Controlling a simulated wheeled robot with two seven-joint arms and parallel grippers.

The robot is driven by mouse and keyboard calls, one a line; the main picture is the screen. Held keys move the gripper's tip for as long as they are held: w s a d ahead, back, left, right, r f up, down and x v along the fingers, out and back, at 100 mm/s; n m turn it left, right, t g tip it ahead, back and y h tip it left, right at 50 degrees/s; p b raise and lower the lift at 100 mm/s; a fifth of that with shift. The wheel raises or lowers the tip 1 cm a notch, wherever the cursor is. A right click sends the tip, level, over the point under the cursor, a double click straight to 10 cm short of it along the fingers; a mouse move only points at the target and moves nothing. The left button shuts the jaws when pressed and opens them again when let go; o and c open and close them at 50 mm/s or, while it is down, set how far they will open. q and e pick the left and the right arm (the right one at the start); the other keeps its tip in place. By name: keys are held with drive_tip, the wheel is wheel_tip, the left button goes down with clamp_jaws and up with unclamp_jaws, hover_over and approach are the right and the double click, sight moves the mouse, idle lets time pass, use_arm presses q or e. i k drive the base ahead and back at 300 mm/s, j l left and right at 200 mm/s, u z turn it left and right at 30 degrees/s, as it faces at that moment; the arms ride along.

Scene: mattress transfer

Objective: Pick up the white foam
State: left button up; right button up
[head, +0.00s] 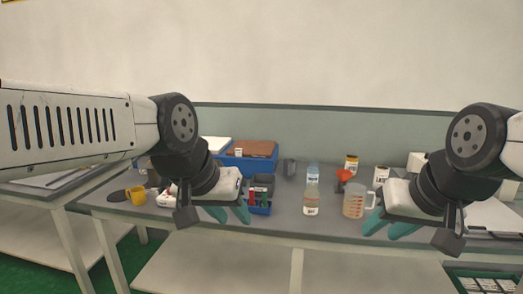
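No piece can be told for certain as the white foam. A flat white slab (216,144) shows at the back of the table, partly hidden by my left arm. A white block (416,162) stands at the back right beside my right arm. My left gripper (228,213) hangs over the table's front left part, with its teal fingertips apart and nothing seen between them. My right gripper (390,227) is at the front right, near the measuring jug, also with its teal fingertips apart and empty.
The grey table (285,222) holds a blue bin (262,165) with a brown top, a clear bottle (311,193), a measuring jug (355,200), a red funnel (343,178), a labelled jar (381,176) and a yellow mug (136,195). A white flat item (492,216) lies at the right.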

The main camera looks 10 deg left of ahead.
sight(217, 145)
drive_tip(key=u, duration=0.85)
drive_tip(key=i+j, duration=1.65)
drive_tip(key=i, duration=0.2)
drive_tip(key=i+j, duration=0.1)
drive_tip(key=i, duration=0.2)
